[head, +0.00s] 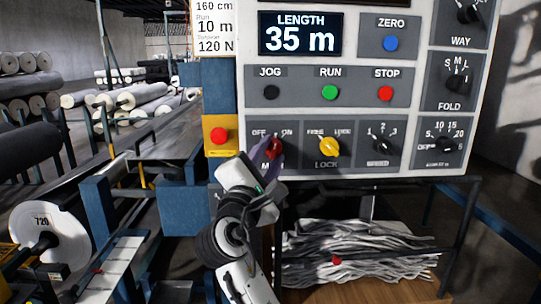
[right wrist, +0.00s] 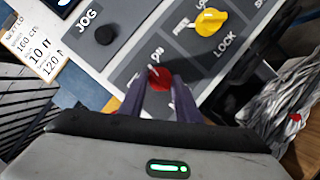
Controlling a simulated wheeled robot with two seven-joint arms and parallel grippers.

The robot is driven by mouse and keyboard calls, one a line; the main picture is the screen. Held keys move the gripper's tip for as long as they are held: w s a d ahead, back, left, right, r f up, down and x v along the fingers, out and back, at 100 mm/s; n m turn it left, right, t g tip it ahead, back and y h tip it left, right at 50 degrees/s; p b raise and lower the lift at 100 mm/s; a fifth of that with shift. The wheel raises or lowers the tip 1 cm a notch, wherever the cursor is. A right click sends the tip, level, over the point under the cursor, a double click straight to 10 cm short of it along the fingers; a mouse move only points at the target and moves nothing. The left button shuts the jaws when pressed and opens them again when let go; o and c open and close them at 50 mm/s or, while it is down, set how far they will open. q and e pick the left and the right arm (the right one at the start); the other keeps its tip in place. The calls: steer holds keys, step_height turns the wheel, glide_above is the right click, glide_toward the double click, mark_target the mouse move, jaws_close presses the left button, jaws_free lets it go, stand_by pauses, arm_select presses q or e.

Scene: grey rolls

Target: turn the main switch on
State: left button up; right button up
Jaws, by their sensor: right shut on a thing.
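The main switch (head: 275,148) is a red rotary knob on the lower left of the grey control panel, with OFF and ON printed above it. Its label below is mostly hidden by my gripper. My right gripper (head: 268,150) reaches it from below left, and its dark purple fingers are shut on the red knob. In the right wrist view the knob (right wrist: 159,78) sits between the two fingertips (right wrist: 160,84), with a pale pointer mark near its top and ON printed close by. Which way the pointer stands exactly is hard to tell. My left gripper is not in view.
Right of the switch are a yellow LOCK knob (head: 328,146) and a black SPEED knob (head: 381,145). Above are JOG, green RUN (head: 330,92) and red STOP (head: 386,93) buttons. A red button on a yellow box (head: 219,135) sits close left. Grey strips lie below.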

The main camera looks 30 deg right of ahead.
steer(key=m, duration=0.2)
steer(key=m+g+p, duration=0.1)
steer(key=shift+a+r+m+y, duration=0.1)
steer(key=shift+r+m+y, duration=0.1)
steer(key=shift+m+y, duration=0.15)
steer(key=shift+r+m+g+y+p, duration=0.1)
steer(key=shift+m+g+y+p, duration=0.35)
steer(key=shift+m, duration=1)
steer(key=shift+g, duration=0.25)
steer(key=o, duration=1)
